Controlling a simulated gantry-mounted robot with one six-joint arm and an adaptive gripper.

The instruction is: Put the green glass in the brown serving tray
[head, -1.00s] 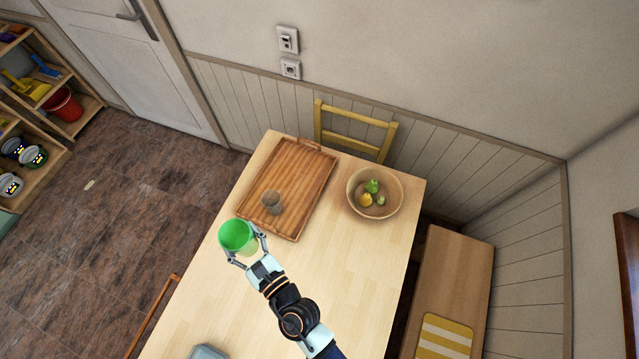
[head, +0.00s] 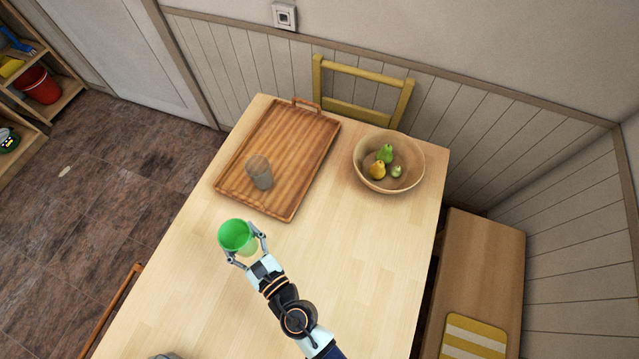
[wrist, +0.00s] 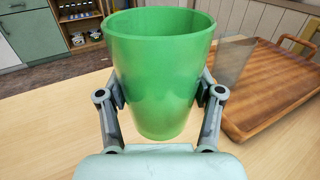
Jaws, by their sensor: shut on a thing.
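The green glass (head: 238,237) is upright between the fingers of my gripper (head: 244,246), which is shut on it. It fills the middle of the wrist view (wrist: 158,75), with a finger against each side. In the head view the glass is in front of the near end of the brown serving tray (head: 292,150), outside it. The tray lies on the table and holds a clear grey glass (head: 259,172) near its left side. In the wrist view the tray (wrist: 272,95) and the clear glass (wrist: 233,58) are at the right.
A wooden bowl (head: 413,182) with several pieces of fruit stands right of the tray. A yellow chair (head: 360,108) is behind the table (head: 375,260). A bench (head: 478,260) stands at the right. The tray's middle and far part are bare.

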